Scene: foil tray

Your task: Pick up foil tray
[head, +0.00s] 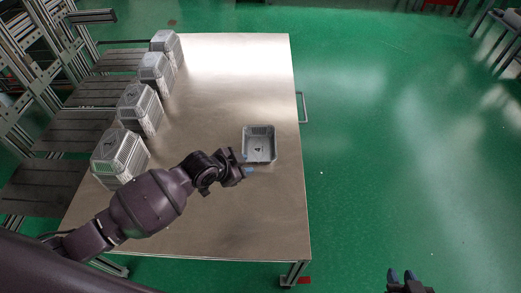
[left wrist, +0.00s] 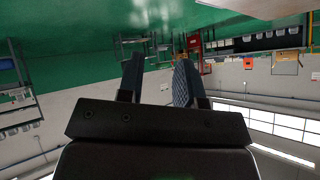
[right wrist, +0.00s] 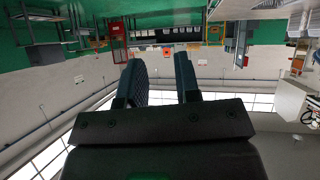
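A single silver foil tray (head: 259,155) sits open side up near the right edge of the metal table (head: 225,80). My left gripper (head: 246,164) is at the tray's near left corner in the head view. Its fingers are apart, and in the left wrist view (left wrist: 157,80) nothing shows between them. I cannot tell whether a finger touches the tray. My right gripper (head: 401,276) is over the green floor, to the right of the table and far from the tray. Its fingers are apart and empty in the right wrist view (right wrist: 160,80).
Several stacks of upturned foil trays (head: 120,157) stand along the table's left side. Slatted racks (head: 60,130) adjoin that side. A handle (head: 303,107) sticks out from the table's right edge.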

